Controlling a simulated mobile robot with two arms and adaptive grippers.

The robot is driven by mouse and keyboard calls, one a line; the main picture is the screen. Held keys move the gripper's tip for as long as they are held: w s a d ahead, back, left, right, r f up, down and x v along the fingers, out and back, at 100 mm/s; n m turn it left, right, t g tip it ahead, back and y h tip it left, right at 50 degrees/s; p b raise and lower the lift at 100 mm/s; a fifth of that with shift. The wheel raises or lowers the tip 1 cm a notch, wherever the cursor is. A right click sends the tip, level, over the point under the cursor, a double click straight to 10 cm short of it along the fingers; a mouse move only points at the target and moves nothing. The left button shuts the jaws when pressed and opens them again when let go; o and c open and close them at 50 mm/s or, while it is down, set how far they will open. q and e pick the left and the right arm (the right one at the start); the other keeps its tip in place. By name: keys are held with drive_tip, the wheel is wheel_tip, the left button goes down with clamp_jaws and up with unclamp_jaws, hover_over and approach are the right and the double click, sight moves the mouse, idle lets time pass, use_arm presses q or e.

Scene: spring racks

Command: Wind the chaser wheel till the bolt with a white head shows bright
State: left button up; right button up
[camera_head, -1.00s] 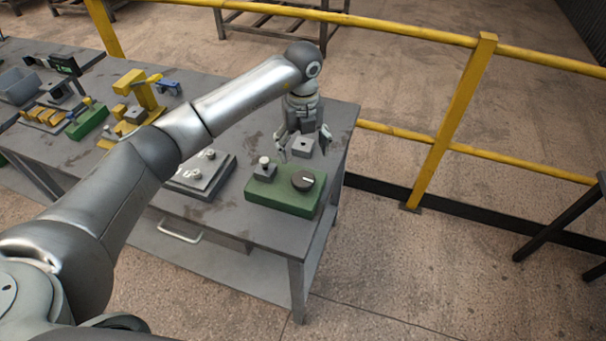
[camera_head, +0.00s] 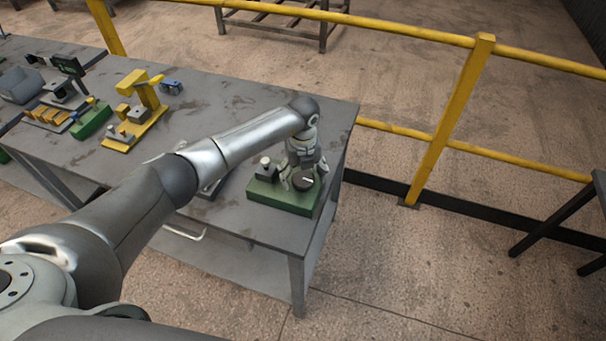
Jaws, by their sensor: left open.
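A green box (camera_head: 270,200) sits on the bench near its right front corner. On its top right is a dark round wheel (camera_head: 304,184) with a white line, probably the chaser wheel. On its top left a dark block (camera_head: 263,173) carries a bolt with a white head (camera_head: 265,160); the head looks pale, and I cannot tell whether it is lit. My left gripper (camera_head: 304,180) points down over the wheel, its open fingers to either side. Whether they touch it I cannot tell. My right gripper is not in view.
The grey bench (camera_head: 220,95) also holds a yellow fixture (camera_head: 135,125), a smaller green box (camera_head: 92,121) and a grey bin (camera_head: 20,85) at left. My left arm hides much of a plate beside the green box. A yellow railing (camera_head: 450,120) stands behind.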

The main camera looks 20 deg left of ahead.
use_arm(q)
drive_tip(key=c, duration=1)
drive_tip(key=shift+f+m+b, duration=0.15)
drive_tip(key=shift+m+b, duration=0.75)
drive_tip(key=shift+b, duration=0.15)
drive_tip(key=m+b, duration=1.1)
drive_tip(key=shift+m+b, duration=0.35)
drive_tip(key=shift+m, duration=0.05)
drive_tip(key=m+b, duration=0.4)
drive_tip(key=m, duration=0.1)
drive_tip(key=shift+r+m+b, duration=0.2)
drive_tip(key=shift+m+b, duration=1)
drive_tip(key=shift+m, duration=0.9)
drive_tip(key=o, duration=1)
